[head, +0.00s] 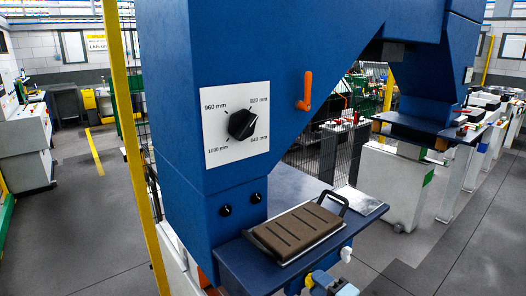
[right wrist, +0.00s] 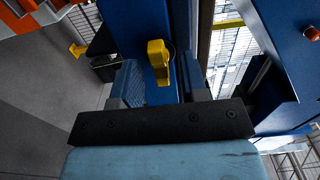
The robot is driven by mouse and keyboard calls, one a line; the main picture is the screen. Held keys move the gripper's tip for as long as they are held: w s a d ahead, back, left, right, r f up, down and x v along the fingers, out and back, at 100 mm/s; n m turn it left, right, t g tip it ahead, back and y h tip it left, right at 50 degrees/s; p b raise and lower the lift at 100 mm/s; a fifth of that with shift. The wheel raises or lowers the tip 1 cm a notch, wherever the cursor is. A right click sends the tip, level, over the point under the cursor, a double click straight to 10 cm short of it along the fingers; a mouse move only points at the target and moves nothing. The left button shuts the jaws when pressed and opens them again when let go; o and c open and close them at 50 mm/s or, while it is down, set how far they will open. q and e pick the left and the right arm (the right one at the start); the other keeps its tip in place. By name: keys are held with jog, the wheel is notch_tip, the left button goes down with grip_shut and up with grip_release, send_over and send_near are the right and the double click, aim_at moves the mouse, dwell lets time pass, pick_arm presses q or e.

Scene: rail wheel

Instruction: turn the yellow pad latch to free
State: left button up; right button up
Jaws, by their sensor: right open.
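The yellow pad latch (right wrist: 158,60) stands upright on a blue face in the right wrist view. It is ahead of and between the two fingers of my right gripper (right wrist: 163,82). The gripper is open, and I cannot tell whether a finger touches the latch. In the head view my right gripper (head: 320,279) shows at the bottom edge, just below the front of the blue table, with a small bit of the yellow latch (head: 308,281) beside it. The rest of the latch is hidden there. My left gripper is not in view.
A brown slotted pad (head: 298,232) with a black handle lies on the blue table (head: 240,262). A white knob (head: 346,254) sticks out at the table's front edge. The blue machine column carries a black dial (head: 242,124) and an orange lever (head: 305,91).

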grip_shut()
jog(key=shift+m+p, duration=1)
jog(key=shift+m, duration=1.3)
jog(key=shift+m+p, duration=1.25)
jog(key=shift+m, duration=1.05)
